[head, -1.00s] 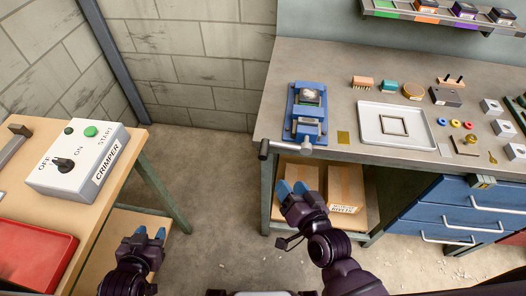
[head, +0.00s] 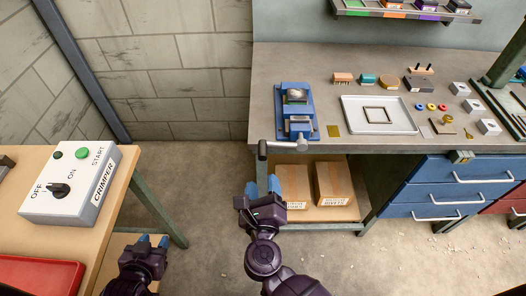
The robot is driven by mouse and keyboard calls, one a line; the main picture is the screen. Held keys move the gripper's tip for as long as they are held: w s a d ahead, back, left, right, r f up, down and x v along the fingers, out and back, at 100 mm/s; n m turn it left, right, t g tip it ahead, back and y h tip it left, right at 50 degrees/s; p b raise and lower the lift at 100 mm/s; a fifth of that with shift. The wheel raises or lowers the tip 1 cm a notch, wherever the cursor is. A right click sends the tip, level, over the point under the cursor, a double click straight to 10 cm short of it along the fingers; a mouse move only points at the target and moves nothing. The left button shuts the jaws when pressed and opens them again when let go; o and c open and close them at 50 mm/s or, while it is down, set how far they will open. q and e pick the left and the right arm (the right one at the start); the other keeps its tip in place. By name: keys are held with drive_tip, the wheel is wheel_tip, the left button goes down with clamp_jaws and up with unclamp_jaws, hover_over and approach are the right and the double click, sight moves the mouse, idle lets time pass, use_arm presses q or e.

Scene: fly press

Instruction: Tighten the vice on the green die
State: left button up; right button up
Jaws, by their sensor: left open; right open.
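The blue vice (head: 280,104) stands on the grey workbench near its left front corner. A block with a grey top, the die (head: 296,96), sits in it; hardly any green shows on it now. The vice's handle bar (head: 282,144) juts past the bench's front edge, with a dark grip at its left end. My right gripper (head: 262,187) is open and empty, below and in front of the handle, apart from it in the picture. My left gripper (head: 152,240) is open and empty at the lower left, beside the wooden table.
The wooden table (head: 118,163) at left carries a crimper control box (head: 70,205) and a red tray (head: 40,275). A metal tray (head: 350,103) and small parts lie on the bench. Cardboard boxes (head: 334,182) stand on the shelf under it. The floor between the tables is clear.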

sight(262, 162)
drive_tip(key=w+p, duration=0.1)
drive_tip(key=w, duration=0.9)
drive_tip(key=shift+w, duration=0.15)
drive_tip(key=shift+c, duration=0.2)
clamp_jaws()
